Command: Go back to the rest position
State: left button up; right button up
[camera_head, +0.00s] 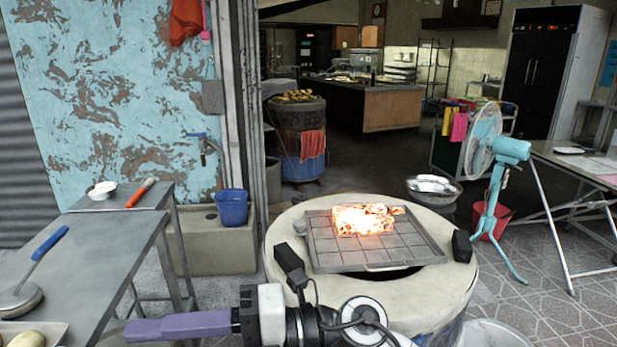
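One arm, which I take to be my right one, shows at the bottom centre. Its gripper (130,332) points left, with purple fingers seen edge-on; I cannot tell whether they are open or shut. No object shows in it. It is in front of the round barrel oven (440,296), to the right of the grey table on the left. My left gripper is not in view. A metal grid tray (340,257) lies on top of the oven, with glowing coals (365,219) near its back edge.
The grey table (105,250) on the left holds a blue-handled tool (48,243), a red-handled brush (141,192) and a white bowl (102,190). A blue bucket (231,207) is behind. A turquoise fan (494,195) and folding table (570,160) stand at right.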

jog(key=w+d+f+m+t+h, duration=0.1)
jog(key=w+d+f+m+t, duration=0.2)
jog(key=w+d+m+t, duration=0.5)
jog(key=w+d+f+m+t+h, duration=0.1)
jog(key=w+d+f+m+t, duration=0.15)
jog(key=d+m+t, duration=0.7)
jog(key=d+f+m+t+h, duration=0.35)
jog(key=f+m+h, duration=0.35)
jog(key=f+m, duration=0.45)
jog(key=s+d+f+m+g+h, duration=0.3)
jog(key=s+d+f, duration=0.3)
jog(key=s+f, duration=0.3)
jog(key=s+d+f+m+g+h, duration=0.3)
jog(key=s+d+f+g, duration=0.3)
jog(key=s+f, duration=0.4)
notch_tip(320, 180, down, 4)
jog(key=shift+s+f+m, duration=0.2)
jog(key=shift+m, duration=0.2)
